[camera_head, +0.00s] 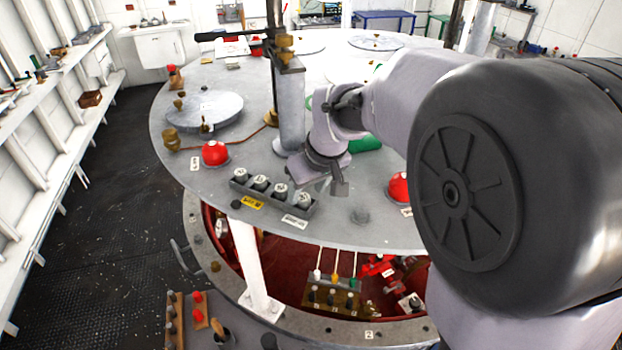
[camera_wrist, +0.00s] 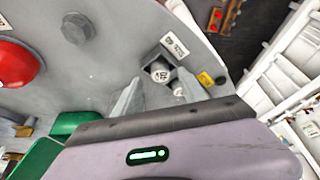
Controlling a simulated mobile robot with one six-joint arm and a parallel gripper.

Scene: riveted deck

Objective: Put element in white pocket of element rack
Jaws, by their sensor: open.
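A grey rack (camera_head: 272,205) lies on the round deck and holds several upright cylinders with pale caps. Its rightmost cylinder (camera_head: 303,200) is nearest my gripper (camera_head: 336,186). My gripper is open and empty, just right of that rack's end. In the wrist view my gripper (camera_wrist: 158,95) has its fingers apart, and a pale-capped cylinder (camera_wrist: 160,72) shows beyond and between them, with no contact visible. A second rack (camera_head: 346,311) stands below the deck edge, with white (camera_head: 317,275), orange and green markers along it; its pockets are too small to tell.
Red domes (camera_head: 215,153) stand left of and behind the grey rack, and another (camera_head: 399,188) to the right. A bolt (camera_head: 360,215) rises from the deck right of my gripper. A grey post (camera_head: 290,110) stands behind it. The deck overhangs the lower rack.

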